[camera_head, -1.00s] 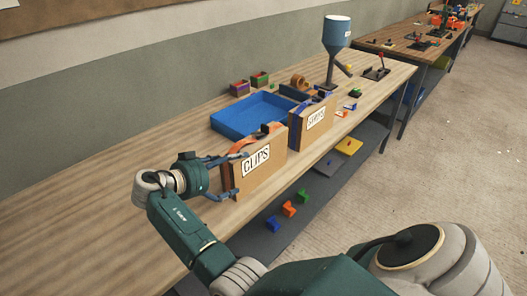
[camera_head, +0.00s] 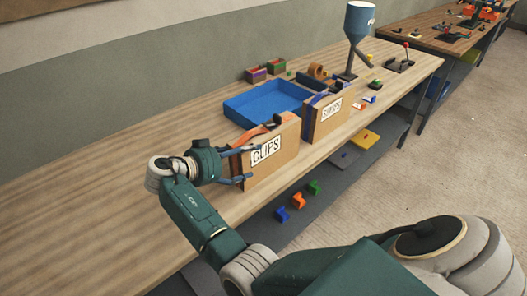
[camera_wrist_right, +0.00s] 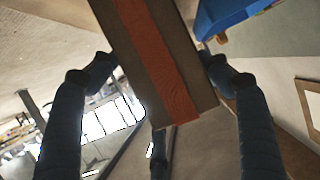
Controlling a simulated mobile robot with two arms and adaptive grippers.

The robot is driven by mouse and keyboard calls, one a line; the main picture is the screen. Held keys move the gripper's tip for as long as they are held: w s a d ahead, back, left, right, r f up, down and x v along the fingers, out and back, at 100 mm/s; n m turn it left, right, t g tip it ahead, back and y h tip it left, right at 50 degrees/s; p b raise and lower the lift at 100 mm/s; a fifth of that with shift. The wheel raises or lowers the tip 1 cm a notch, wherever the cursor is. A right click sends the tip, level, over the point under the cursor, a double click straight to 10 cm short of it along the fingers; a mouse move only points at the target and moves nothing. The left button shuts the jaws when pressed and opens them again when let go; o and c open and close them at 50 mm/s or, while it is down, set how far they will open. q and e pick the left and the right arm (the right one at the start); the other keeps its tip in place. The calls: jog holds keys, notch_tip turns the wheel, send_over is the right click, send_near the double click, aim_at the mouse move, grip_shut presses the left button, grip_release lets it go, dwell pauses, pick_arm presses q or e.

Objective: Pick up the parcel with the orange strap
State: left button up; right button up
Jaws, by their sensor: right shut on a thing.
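The parcel with the orange strap (camera_head: 270,156) is a brown box labelled CLIPS, standing upright near the front edge of the workbench. Its orange strap fills the middle of the right wrist view (camera_wrist_right: 160,60). My right gripper (camera_head: 243,166) comes at it from the left and is shut on it, with one finger on each side. The fingers also show in the wrist view (camera_wrist_right: 160,68), on either side of the box. I cannot tell whether its bottom touches the bench. My left gripper is not in view.
A similar brown parcel (camera_head: 326,122) with a blue-purple strap stands just to the right. A blue tray (camera_head: 232,111) lies behind. A blue hopper (camera_head: 359,20) stands farther along. Small coloured parts lie on the grey lower shelf (camera_head: 262,218). The bench's left part is clear.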

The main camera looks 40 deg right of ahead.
jog(key=shift+d+r, duration=0.1)
jog(key=shift+r, duration=0.05)
jog(key=shift+w+r, duration=0.1)
jog(key=shift+r, duration=0.05)
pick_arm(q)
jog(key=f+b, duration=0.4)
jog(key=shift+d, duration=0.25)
pick_arm(e)
notch_tip(320, 180, up, 20)
jog(key=shift+f, duration=0.2)
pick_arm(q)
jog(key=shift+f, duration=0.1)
pick_arm(e)
jog(key=shift+f, duration=0.1)
